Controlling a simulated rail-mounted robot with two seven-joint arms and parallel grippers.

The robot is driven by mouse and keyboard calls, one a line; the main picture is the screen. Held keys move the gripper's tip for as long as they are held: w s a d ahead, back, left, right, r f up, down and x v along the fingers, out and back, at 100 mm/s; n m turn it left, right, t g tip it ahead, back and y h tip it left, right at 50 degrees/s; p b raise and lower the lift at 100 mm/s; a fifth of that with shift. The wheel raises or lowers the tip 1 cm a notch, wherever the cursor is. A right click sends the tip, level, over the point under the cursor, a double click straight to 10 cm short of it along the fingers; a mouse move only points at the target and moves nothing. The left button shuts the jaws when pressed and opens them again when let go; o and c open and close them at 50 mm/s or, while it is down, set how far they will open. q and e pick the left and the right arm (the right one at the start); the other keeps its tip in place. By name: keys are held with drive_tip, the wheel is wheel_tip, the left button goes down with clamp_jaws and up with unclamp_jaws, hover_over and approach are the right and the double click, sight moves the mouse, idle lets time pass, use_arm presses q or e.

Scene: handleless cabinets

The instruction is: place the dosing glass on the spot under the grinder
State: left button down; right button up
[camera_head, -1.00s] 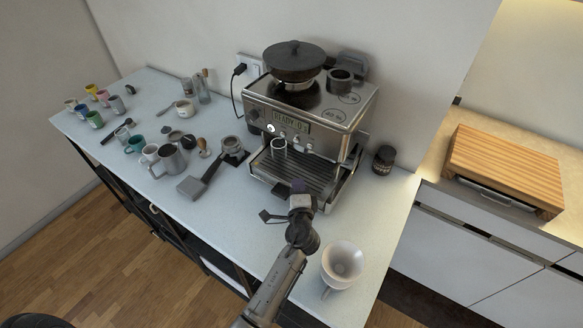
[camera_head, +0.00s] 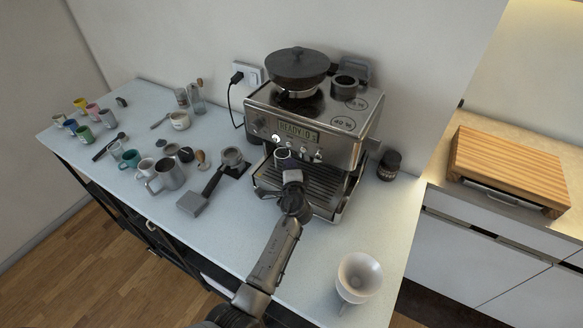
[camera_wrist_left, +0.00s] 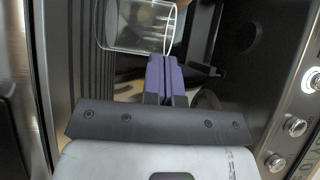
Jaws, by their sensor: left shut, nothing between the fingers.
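The dosing glass (camera_head: 283,154) is a small clear glass with a pale rim. It stands at the left front of the espresso machine (camera_head: 318,112), beneath its front panel. In the left wrist view the glass (camera_wrist_left: 138,25) is just beyond my fingertips and looks empty. My left gripper (camera_head: 292,176) is shut and empty, its purple fingers (camera_wrist_left: 166,78) together close to the glass. I cannot tell whether they touch it. The gripper partly covers the glass's lower part in the head view, and the spot beneath it is hidden. My right gripper is not in view.
The drip tray (camera_head: 323,193) extends right of my gripper. A portafilter (camera_head: 207,191), a milk jug (camera_head: 168,175) and several mugs stand to the left. A white dripper (camera_head: 359,276) stands near the front right edge, and a dark jar (camera_head: 388,165) right of the machine.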

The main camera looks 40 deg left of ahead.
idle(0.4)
use_arm(q)
drive_tip(key=shift+a, duration=1.2)
drive_tip(key=shift+d, duration=0.15)
drive_tip(key=shift+d+b, duration=0.3)
drive_tip(key=shift+d, duration=0.2)
drive_tip(key=d, duration=0.2)
drive_tip(key=s+d, duration=0.1)
drive_tip(key=d, duration=0.2)
drive_tip(key=shift+s, duration=0.15)
drive_tip(key=v, duration=0.7)
drive_tip(key=shift+s, duration=0.35)
